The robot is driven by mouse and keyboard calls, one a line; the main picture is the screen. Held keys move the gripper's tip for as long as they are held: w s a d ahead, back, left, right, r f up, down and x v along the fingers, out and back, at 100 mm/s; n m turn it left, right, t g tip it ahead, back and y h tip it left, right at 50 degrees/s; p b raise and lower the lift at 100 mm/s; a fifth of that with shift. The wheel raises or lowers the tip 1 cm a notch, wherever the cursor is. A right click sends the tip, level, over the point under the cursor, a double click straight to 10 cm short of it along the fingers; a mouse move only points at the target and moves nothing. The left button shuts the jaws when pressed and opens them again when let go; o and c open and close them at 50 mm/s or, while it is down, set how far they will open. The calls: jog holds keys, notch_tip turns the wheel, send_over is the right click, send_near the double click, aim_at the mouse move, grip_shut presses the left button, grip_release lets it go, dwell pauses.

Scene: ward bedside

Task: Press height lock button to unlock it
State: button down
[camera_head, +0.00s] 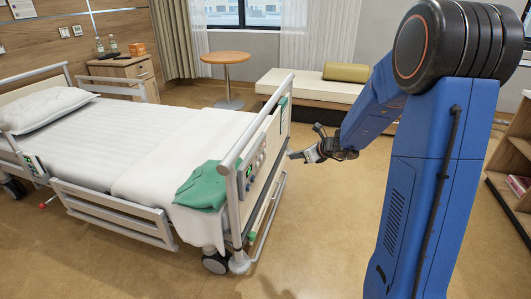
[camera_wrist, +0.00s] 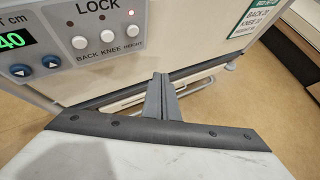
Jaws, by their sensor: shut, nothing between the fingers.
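The control panel (camera_wrist: 60,30) is on the bed's footboard, with "LOCK" printed above three round buttons. The height lock button (camera_wrist: 134,31) is the rightmost, labelled HEIGHT, and a small red light (camera_wrist: 131,12) is lit above it. The KNEE button (camera_wrist: 106,32) and BACK button (camera_wrist: 79,42) are to its left. My gripper (camera_wrist: 160,78) is shut and empty, its tips below and to the right of the height button in the wrist view. In the head view my gripper (camera_head: 292,155) is just right of the footboard (camera_head: 262,155); whether it touches is unclear.
A green display (camera_wrist: 14,40) reading 40 and two blue arrow buttons (camera_wrist: 50,62) are at the panel's left. A green cloth (camera_head: 203,186) hangs over the bed's end (camera_head: 150,180). A bench (camera_head: 308,90) and round table (camera_head: 226,58) stand behind.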

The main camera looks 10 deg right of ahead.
jog(key=w+a, duration=0.4)
jog(key=a, duration=0.3)
jog(key=shift+a, duration=0.15)
jog(key=shift+w+a, duration=0.15)
jog(key=shift+w, duration=0.05)
dwell(2.0)
jog(key=shift+w+a, duration=0.1)
jog(key=shift+a, duration=0.1)
jog(key=shift+w+a, duration=0.2)
jog(key=shift+a, duration=0.15)
dwell(0.9)
jog(key=shift+d, duration=0.15)
jog(key=shift+s+d, duration=0.4)
jog(key=shift+d, duration=0.15)
jog(key=shift+d, duration=0.15)
dwell(0.3)
jog(key=d, duration=0.1)
jog(key=s+d, duration=0.2)
jog(key=d, duration=0.1)
jog(key=shift+s, duration=0.25)
